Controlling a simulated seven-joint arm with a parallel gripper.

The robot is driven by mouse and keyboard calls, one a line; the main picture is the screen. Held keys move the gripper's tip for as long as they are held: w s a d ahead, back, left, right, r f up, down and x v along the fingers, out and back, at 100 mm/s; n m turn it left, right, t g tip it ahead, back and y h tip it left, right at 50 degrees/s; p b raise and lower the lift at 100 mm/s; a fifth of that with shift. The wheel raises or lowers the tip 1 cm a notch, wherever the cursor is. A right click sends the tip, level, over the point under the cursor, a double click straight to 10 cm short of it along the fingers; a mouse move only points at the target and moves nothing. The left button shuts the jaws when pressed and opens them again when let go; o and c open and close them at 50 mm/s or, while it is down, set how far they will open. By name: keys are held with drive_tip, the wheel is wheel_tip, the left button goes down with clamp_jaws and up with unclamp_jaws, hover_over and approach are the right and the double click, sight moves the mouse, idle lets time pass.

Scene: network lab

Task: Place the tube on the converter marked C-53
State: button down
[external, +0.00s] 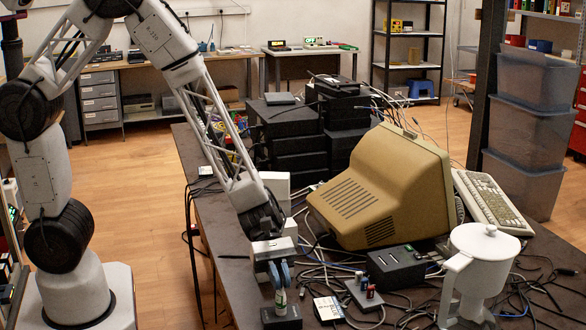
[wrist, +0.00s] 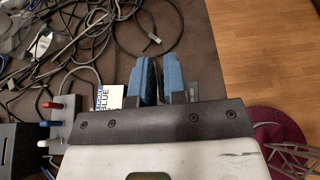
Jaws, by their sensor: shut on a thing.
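My gripper (external: 280,280) has blue fingers, which also show in the wrist view (wrist: 159,80). It is shut on a small tube (external: 281,299) with a pale, partly greenish body, held upright below the fingertips. The tube is directly above a small black box (external: 281,319) at the table's front edge. I cannot tell whether the tube's lower end touches that box. The fingers and gripper body hide the tube in the wrist view. No C-53 mark is readable, so I cannot tell which device bears it.
A small box with a white label (external: 328,309) and a grey holder with red and blue pieces (external: 363,294) stand to the right. Loose cables cover much of the table.

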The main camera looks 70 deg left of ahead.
drive_tip(key=c, duration=1.2)
unclamp_jaws()
drive_tip(key=shift+o, duration=0.2)
drive_tip(key=shift+r, duration=0.15)
drive_tip(key=v, duration=1.2)
drive_tip(key=shift+a, duration=0.1)
